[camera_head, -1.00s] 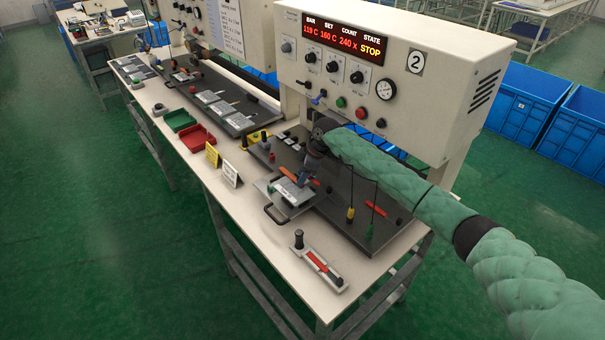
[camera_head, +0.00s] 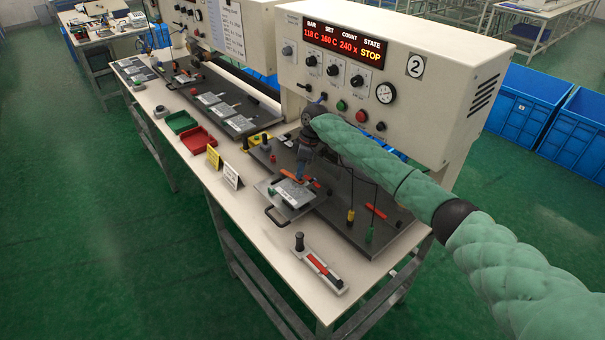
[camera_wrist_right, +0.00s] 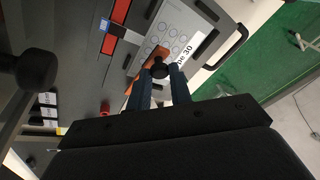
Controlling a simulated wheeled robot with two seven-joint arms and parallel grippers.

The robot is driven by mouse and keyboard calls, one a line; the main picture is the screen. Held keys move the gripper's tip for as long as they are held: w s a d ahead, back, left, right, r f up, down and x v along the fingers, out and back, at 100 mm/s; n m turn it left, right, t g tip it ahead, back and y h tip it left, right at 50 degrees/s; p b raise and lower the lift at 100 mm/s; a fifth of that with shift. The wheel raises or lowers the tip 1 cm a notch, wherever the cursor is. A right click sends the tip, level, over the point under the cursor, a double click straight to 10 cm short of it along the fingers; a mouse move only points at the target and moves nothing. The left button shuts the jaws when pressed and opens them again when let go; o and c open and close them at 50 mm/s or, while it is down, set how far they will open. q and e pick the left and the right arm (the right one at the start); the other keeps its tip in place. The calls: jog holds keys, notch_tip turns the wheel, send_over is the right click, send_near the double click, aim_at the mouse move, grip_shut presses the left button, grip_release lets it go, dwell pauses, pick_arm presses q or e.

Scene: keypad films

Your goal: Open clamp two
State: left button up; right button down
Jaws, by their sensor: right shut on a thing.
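My right gripper (camera_head: 300,178) is down at the film plate of press two, in the middle of the head view. In the right wrist view its two blue fingers (camera_wrist_right: 160,88) are shut on a small black knob (camera_wrist_right: 160,69). The knob is beside an orange clamp arm (camera_wrist_right: 150,54), which lies at the edge of a grey keypad plate with a white label (camera_wrist_right: 175,30). The plate also shows in the head view (camera_head: 294,193). The gripper hides part of the clamp, so its exact angle cannot be told. My left gripper is not in view.
The press housing (camera_head: 400,65), marked 2, overhangs the dark bed behind my arm; its display reads STOP. A red-and-white tool with a black knob (camera_head: 318,268) lies on the table's front.

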aim_at(294, 176)
jog(key=shift+w+a+r+g+h, duration=0.5)
jog(key=shift+r+g, duration=0.1)
jog(key=shift+r, duration=0.1)
jog(key=shift+w+r+g, duration=0.2)
jog(key=shift+g, duration=0.1)
jog(key=shift+w+a+r+h+b, duration=0.15)
jog(key=shift+a+h+b, duration=0.05)
jog(key=shift+h+b, duration=0.15)
jog(key=shift+w+a+r+m+g+h+b, duration=0.3)
jog(key=shift+w+r+g+h+b, duration=0.15)
jog(key=shift+g, duration=0.25)
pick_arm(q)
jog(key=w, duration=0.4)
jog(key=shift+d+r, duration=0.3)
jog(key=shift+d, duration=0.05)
pick_arm(e)
jog(key=shift+w+r, duration=0.1)
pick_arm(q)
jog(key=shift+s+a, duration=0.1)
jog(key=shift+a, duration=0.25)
pick_arm(e)
jog(key=shift+a, duration=0.1)
